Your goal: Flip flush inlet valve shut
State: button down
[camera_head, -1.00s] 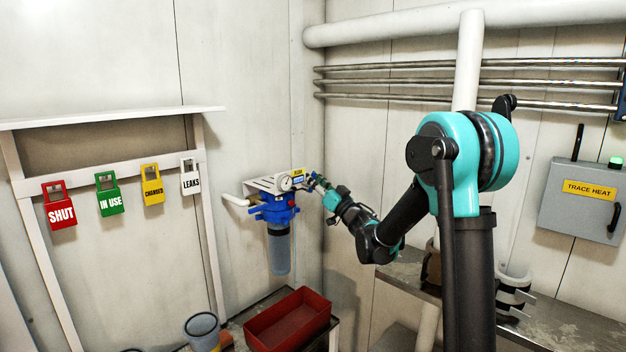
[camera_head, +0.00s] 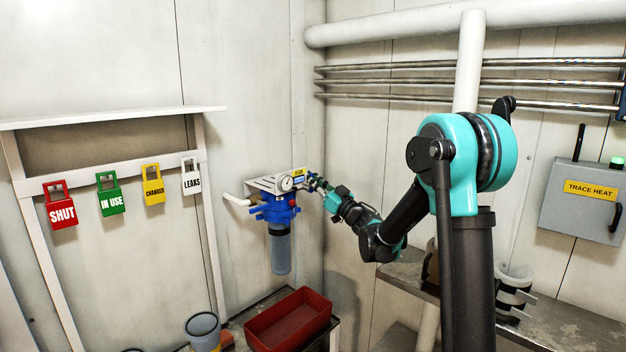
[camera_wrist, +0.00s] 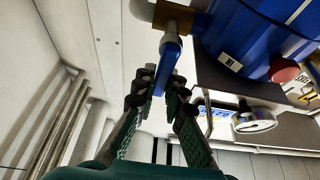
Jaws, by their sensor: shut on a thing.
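The flush inlet valve shows in the wrist view as a brass body (camera_wrist: 176,17) with a blue lever handle (camera_wrist: 168,62) at the side of the blue filter housing (camera_wrist: 240,35), near a label reading "IN". My gripper (camera_wrist: 160,97) has its two fingers on either side of the lever's end and is shut on it. In the head view, my gripper (camera_head: 314,182) is at the right side of the filter housing (camera_head: 278,212). The valve is too small and too covered by the fingers to make out there.
A pressure gauge (camera_wrist: 255,121) and a red knob (camera_wrist: 284,70) sit close to the right of my fingers in the wrist view. A red bin (camera_head: 290,322) and a grey bucket (camera_head: 203,330) stand below. Steel pipes (camera_head: 460,83) run along the right wall.

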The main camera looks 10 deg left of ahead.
jog(key=c, duration=1.6)
grip_release()
jog(key=shift+o, duration=0.2)
jog(key=v, duration=0.8)
